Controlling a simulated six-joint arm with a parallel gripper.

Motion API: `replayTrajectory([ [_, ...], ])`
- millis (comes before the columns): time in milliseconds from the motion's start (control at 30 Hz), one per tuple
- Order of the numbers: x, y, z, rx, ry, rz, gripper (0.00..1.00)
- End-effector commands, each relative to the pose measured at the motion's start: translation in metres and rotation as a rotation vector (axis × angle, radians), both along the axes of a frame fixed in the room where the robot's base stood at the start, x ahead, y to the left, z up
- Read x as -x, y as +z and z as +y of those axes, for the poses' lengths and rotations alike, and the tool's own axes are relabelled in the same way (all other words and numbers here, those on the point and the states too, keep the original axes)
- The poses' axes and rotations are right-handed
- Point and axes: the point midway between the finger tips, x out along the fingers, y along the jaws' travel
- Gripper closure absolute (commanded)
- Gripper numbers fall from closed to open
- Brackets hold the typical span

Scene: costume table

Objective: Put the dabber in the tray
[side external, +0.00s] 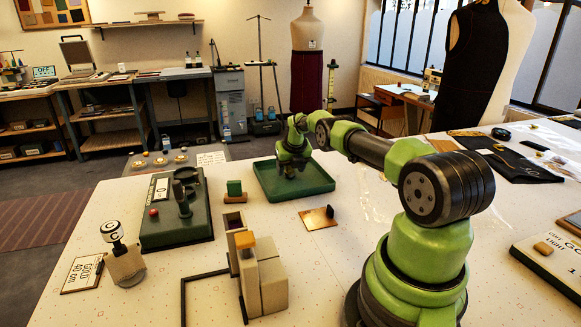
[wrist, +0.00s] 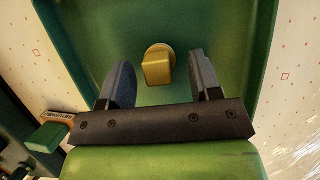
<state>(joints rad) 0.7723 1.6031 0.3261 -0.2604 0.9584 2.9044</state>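A yellow-brown piece (wrist: 158,68) with a rounded edge and a blocky top, seemingly the dabber, is over the floor of the green tray in the wrist view. The green tray (side external: 322,186) lies at the back middle of the table; its floor also shows in the wrist view (wrist: 222,25). My gripper (side external: 290,172) is low over the tray. In the wrist view my gripper (wrist: 160,75) has its dark fingers spread, with a gap on each side of the piece. The side view hides the piece behind my gripper, and I cannot tell whether it touches the tray floor.
A dark green stand (side external: 178,225) and a grey block holder (side external: 262,280) are farther left and nearer. Dark cloth (side external: 505,160) lies right.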

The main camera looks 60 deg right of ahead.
Motion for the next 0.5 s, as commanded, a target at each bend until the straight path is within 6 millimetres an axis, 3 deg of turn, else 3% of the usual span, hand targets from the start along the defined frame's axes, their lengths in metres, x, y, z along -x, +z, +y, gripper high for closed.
replayTrajectory([
  [500, 0.0007, 0.0094, 0.0005, 0.001, 0.001, 0.001, 0.43],
])
